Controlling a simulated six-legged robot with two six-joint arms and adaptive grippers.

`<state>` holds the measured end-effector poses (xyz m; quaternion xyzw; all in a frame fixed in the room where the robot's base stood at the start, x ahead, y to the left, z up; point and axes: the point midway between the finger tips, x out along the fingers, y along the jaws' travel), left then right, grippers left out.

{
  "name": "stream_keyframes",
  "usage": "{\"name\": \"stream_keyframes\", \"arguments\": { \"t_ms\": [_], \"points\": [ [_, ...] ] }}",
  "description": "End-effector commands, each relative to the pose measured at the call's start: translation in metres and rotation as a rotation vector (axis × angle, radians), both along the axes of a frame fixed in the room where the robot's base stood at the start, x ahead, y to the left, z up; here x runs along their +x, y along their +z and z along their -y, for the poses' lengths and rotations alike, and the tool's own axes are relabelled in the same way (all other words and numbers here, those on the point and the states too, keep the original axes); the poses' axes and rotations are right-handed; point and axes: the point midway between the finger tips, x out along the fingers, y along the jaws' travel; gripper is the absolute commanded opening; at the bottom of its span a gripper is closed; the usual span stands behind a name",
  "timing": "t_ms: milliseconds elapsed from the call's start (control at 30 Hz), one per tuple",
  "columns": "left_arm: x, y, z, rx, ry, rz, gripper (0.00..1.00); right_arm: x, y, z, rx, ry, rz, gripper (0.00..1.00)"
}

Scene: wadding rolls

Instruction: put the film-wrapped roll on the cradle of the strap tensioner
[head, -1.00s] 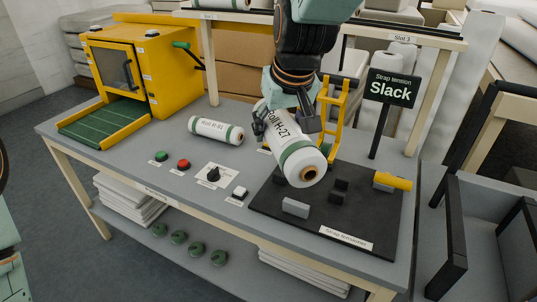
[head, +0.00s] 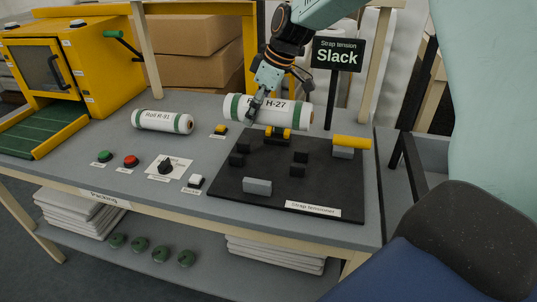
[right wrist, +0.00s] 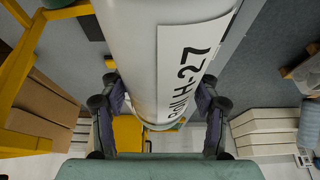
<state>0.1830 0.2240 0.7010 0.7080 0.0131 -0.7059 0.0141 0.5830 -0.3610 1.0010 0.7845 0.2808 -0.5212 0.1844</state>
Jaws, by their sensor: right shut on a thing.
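My right gripper (head: 256,106) is shut on the white roll H-27 (head: 290,110), which has green bands and a brown core end. The roll is level, lying left to right over the back edge of the strap tensioner's black board (head: 330,200). I cannot tell its exact height. Small dark blocks of the cradle (head: 300,157) stand on the board in front of the roll. In the right wrist view the roll (right wrist: 170,50) lies between both fingers (right wrist: 160,105). A sign (head: 337,54) reads "Strap tension Slack". My left gripper is out of view.
Roll R-91 (head: 163,121) lies on the table to the left. A yellow-black part (head: 280,134) sits below the held roll, and a yellow handle (head: 352,142) at the board's right. Buttons and a knob (head: 166,166) line the front. A yellow machine (head: 60,60) stands left.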

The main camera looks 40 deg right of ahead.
Motion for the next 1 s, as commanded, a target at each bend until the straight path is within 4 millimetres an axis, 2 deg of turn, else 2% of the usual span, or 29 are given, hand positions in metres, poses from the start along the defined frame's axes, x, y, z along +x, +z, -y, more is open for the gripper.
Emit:
{"name": "stream_keyframes", "arguments": {
  "t_ms": [100,400,633,833,1000],
  "points": [
    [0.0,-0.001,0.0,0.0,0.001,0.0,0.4,0.0,-0.01,0.009,-0.004,0.017,0.001,0.2],
    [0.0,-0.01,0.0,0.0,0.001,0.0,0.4,0.002,-0.06,0.006,-0.005,0.021,0.001,0.2],
    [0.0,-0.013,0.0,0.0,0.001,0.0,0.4,0.002,-0.075,0.005,-0.004,0.02,0.001,0.2],
    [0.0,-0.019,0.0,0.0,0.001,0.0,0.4,0.002,-0.103,0.005,-0.005,0.02,0.0,0.2],
    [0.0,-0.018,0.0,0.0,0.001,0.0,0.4,0.003,-0.104,0.005,-0.005,0.02,0.004,0.2]
  ]
}}
